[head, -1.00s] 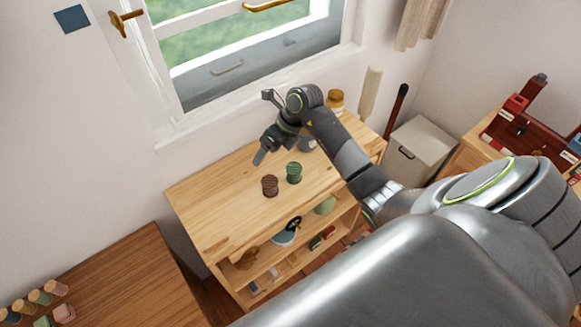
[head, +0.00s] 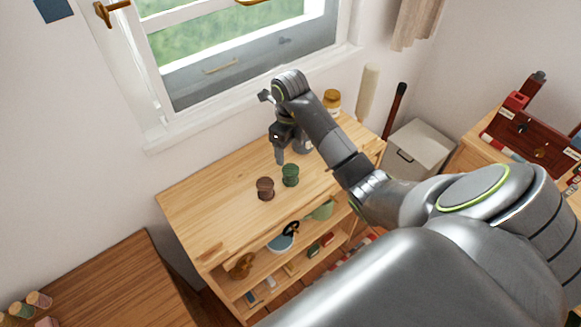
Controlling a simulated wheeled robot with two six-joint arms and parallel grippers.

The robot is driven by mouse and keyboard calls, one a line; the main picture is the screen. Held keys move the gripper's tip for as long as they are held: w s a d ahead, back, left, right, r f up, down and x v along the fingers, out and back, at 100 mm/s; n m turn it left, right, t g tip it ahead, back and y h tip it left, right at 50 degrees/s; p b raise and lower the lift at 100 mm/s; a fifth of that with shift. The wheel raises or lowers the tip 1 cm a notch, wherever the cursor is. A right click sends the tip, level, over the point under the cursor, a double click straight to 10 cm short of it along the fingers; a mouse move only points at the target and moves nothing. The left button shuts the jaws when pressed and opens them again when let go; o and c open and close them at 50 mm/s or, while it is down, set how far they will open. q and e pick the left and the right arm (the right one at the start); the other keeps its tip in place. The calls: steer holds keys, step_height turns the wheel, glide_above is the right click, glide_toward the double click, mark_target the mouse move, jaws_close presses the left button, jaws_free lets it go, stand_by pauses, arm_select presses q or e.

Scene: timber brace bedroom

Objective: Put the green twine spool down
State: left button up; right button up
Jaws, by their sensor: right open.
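The green twine spool (head: 290,175) stands upright on the light wooden shelf top (head: 215,205), near its front edge. A brown twine spool (head: 265,188) stands upright just to its left. My right gripper (head: 280,158) is open, pointing down just behind and above the green spool in the picture. No spool shows between its fingers, and whether a fingertip touches the green spool is too small to tell. My left gripper is not in view.
An amber-lidded jar (head: 332,101) stands at the back of the top. The shelves below hold a green funnel (head: 320,210) and other small items. A window is behind. The top's left part is clear. A darker table (head: 120,280) is at lower left.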

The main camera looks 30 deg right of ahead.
mark_target(290, 169)
step_height(290, 169, down, 8)
steer(key=b, duration=0.7)
steer(key=shift+w+f+b, duration=0.1)
steer(key=shift+f+b, duration=0.35)
steer(key=shift+b, duration=0.15)
step_height(290, 169, down, 2)
steer(key=shift+w+p, duration=0.1)
steer(key=shift+p, duration=0.85)
steer(key=shift+f, duration=0.55)
steer(key=c, duration=1.1)
